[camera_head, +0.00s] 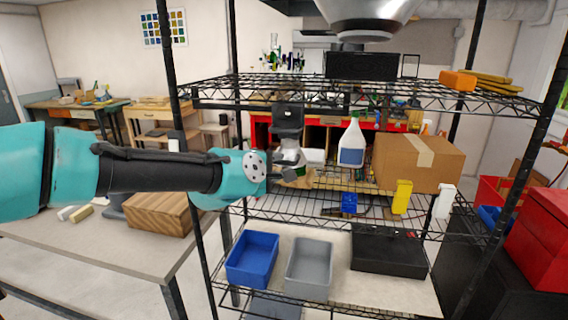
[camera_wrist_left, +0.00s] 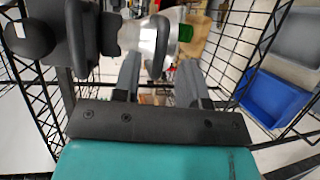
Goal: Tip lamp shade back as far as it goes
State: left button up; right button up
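A dark, black-headed object (camera_head: 287,118) with a pale, shiny lower part stands on the middle shelf and looks like the lamp; I cannot make out its shade clearly. In the left wrist view a black rounded body (camera_wrist_left: 35,38) joined to a silvery part (camera_wrist_left: 152,38) lies just beyond the fingers, probably the same object. My left gripper (camera_head: 284,174) is in front of its lower part in the head view. Contact cannot be told. My right gripper is not in view.
A white spray bottle (camera_head: 351,145) and a cardboard box (camera_head: 418,163) stand to the right on the wire shelf. A blue bin (camera_head: 252,259) and a grey bin (camera_head: 309,267) sit below. A black rack post (camera_head: 170,70) stands close to my left arm.

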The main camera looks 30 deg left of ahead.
aim_at(283, 163)
pick_arm(q)
jog(key=shift+w+d+f, duration=0.1)
jog(key=shift+w+f, duration=0.05)
jog(key=shift+w, duration=0.9)
jog(key=shift+w+d+f, duration=0.1)
jog(key=shift+w+f, duration=0.05)
jog(key=shift+w, duration=0.85)
jog(key=shift+c, duration=0.5)
grip_shut()
